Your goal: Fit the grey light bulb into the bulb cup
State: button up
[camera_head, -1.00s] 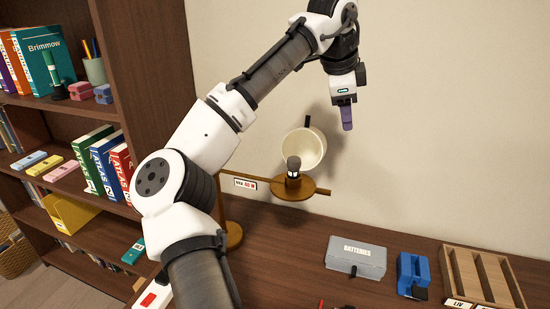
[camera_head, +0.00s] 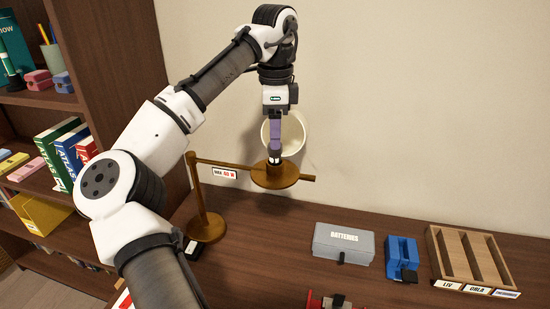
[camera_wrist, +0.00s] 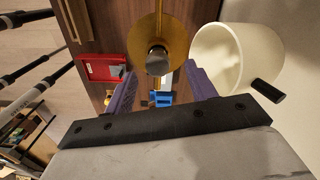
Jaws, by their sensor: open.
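The grey light bulb (camera_wrist: 157,58) stands upright on the round brass bulb cup (camera_wrist: 172,22) at the end of the lamp's arm. In the head view the cup (camera_head: 275,181) shows with the bulb's lower part (camera_head: 274,160) on it; whether the bulb is fully seated cannot be told. My gripper (camera_head: 276,150) points down from above, its purple fingers close to the bulb's top. In the wrist view my gripper (camera_wrist: 161,70) is open, one finger to each side, with the bulb showing near the gap between the tips. Nothing is held.
A cream lampshade (camera_head: 291,131) is close behind the cup. The brass stand (camera_head: 207,226) carries a label. A grey batteries box (camera_head: 343,243), a blue item (camera_head: 401,257) and a wooden slotted tray (camera_head: 436,243) are on the desk at right. A bookshelf (camera_head: 100,60) is at left.

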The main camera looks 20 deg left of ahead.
jog(key=shift+s+f+p, duration=0.15)
jog(key=shift+f+p, duration=0.05)
jog(key=shift+f, duration=1.05)
jog(key=shift+s+f+p, duration=0.1)
jog(key=shift+f+p, duration=0.05)
jog(key=shift+f, duration=1.1)
jog(key=shift+c, duration=0.5)
jog(key=c, duration=0.9)
jog(key=shift+c, duration=0.2)
jog(key=shift+r, duration=0.1)
notch_tip(320, 180, up, 20)
jog(key=p, duration=0.3)
